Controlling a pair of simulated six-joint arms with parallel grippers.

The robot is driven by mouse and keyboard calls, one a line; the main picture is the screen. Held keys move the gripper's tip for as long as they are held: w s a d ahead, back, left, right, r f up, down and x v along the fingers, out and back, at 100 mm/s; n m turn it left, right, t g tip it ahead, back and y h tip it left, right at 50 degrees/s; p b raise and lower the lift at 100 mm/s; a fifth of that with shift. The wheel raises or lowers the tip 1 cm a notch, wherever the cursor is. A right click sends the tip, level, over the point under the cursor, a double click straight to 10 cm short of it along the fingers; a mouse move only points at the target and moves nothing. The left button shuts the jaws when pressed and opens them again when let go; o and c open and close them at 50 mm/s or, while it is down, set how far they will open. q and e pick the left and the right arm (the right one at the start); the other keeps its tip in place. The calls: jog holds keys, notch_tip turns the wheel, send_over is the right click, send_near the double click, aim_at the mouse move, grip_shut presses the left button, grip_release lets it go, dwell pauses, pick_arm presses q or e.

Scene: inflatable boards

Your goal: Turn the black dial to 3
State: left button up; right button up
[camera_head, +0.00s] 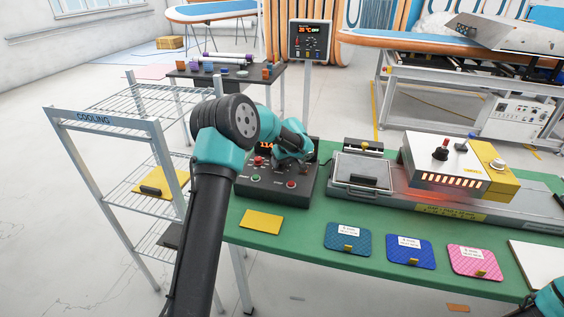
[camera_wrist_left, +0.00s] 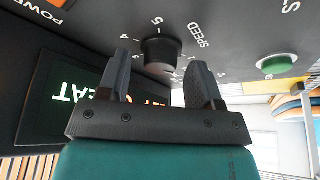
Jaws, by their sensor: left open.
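The black dial (camera_wrist_left: 160,52) sits on a dark panel marked SPEED, with a ring of white numbers; 5 and 4 are readable in the left wrist view. Its pointer cannot be made out. My left gripper (camera_wrist_left: 161,64) is open, with one finger on each side of the dial; I cannot tell if they touch it. In the head view my left gripper (camera_head: 292,158) is over the dark control box (camera_head: 275,192) and hides the dial. Only a teal piece of my right arm shows at the lower right corner; its gripper is out of view.
A green button (camera_wrist_left: 275,65) is beside the dial, and a lit display (camera_wrist_left: 75,95) is on the other side. A yellow pad (camera_head: 262,222) lies on the green table before the box. A metal press (camera_head: 360,172) stands to its right, and a cooling rack (camera_head: 110,125) left.

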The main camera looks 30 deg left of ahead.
pick_arm(q)
jog(key=shift+a+f, duration=0.1)
jog(key=shift+f, duration=0.15)
jog(key=c, duration=0.9)
